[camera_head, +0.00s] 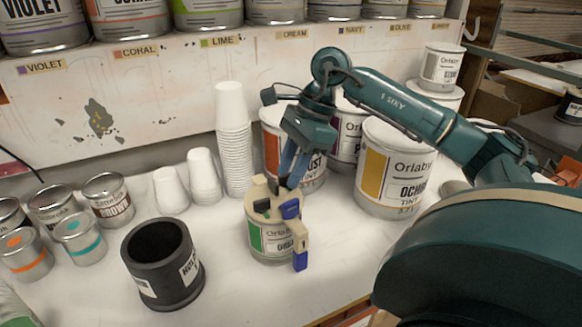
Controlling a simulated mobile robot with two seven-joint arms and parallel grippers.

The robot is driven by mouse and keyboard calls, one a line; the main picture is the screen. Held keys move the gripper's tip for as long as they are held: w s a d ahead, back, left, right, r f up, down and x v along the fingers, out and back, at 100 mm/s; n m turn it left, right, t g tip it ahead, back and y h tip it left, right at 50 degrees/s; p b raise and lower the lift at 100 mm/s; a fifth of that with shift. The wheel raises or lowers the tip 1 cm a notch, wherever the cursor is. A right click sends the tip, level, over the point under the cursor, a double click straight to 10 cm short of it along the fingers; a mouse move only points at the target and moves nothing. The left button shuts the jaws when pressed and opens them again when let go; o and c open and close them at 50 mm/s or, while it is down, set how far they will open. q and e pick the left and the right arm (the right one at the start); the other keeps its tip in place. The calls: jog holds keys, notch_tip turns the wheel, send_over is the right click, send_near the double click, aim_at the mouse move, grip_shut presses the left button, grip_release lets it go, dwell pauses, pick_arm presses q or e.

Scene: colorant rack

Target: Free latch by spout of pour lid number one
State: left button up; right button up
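A small can (256,240) with a green label stands upright on the white bench, wearing a beige pour lid (262,193). A blue latch piece (291,209) sits at the lid's right side, and another blue piece (300,261) hangs lower, at the end of a beige handle-like part. Dark parts show on the lid's top; I cannot tell which is the spout. My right gripper (288,180) reaches down from above, its fingertips at the lid's back edge. Contact and finger gap are unclear. My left gripper is out of view.
A black holder (163,264) stands left of the can. Stacked white cups (233,140) stand behind it. Large paint cans, including ochre (392,168), crowd the back right. Small tins (107,199) stand at left. The bench front before the can is clear.

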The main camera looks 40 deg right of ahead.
jog(key=v, duration=1.3)
jog(key=shift+p, duration=0.45)
jog(key=shift+s, duration=0.15)
